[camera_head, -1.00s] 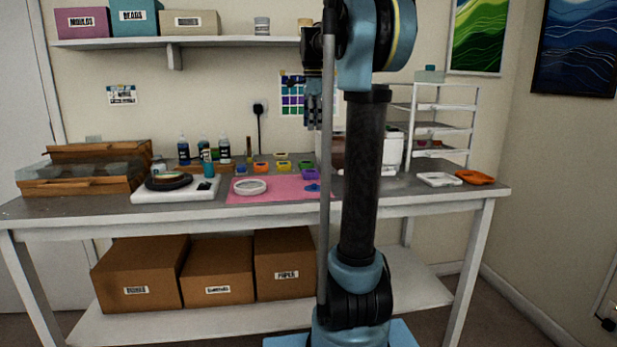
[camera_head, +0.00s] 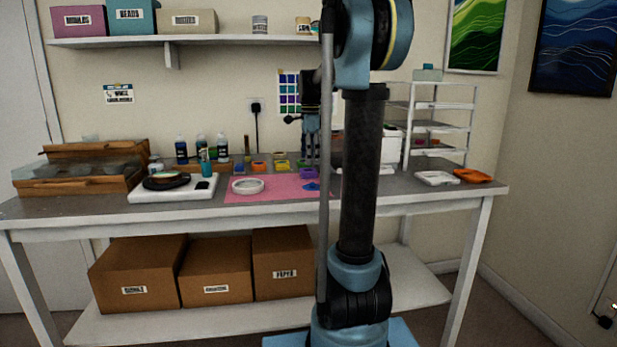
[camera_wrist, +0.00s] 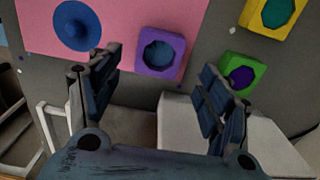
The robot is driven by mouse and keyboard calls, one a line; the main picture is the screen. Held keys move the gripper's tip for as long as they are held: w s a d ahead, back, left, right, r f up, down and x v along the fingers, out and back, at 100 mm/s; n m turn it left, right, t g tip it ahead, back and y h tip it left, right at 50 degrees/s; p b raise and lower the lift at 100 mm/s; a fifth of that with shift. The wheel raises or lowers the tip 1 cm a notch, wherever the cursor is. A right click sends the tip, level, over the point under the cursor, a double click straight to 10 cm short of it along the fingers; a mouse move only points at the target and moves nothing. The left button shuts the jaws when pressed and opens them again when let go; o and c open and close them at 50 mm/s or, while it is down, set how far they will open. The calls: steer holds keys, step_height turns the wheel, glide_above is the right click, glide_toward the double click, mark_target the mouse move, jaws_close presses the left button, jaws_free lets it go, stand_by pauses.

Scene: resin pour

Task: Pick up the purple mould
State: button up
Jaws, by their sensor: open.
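The purple mould (camera_wrist: 178,67) is a block with a round-looking, grey-blue cavity. In the wrist view it lies at the edge of the pink mat, between my open fingers and a little beyond them. In the head view the purple mould (camera_head: 307,174) shows small on the bench, partly hidden by my fingers. My gripper (camera_head: 311,160) hangs fingers-down just above it. In the wrist view my gripper (camera_wrist: 160,62) is open and empty, with one finger on each side of the picture; I cannot tell the exact height gap.
A blue disc (camera_wrist: 78,25) lies on the pink mat (camera_wrist: 125,20). A white ring dish (camera_head: 248,186) and a white box (camera_head: 390,150) stand on the bench.

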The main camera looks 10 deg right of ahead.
mark_target(308, 173)
steer(key=shift+s+f, duration=0.1)
steer(key=shift+f, duration=2.3)
steer(key=c, duration=1.1)
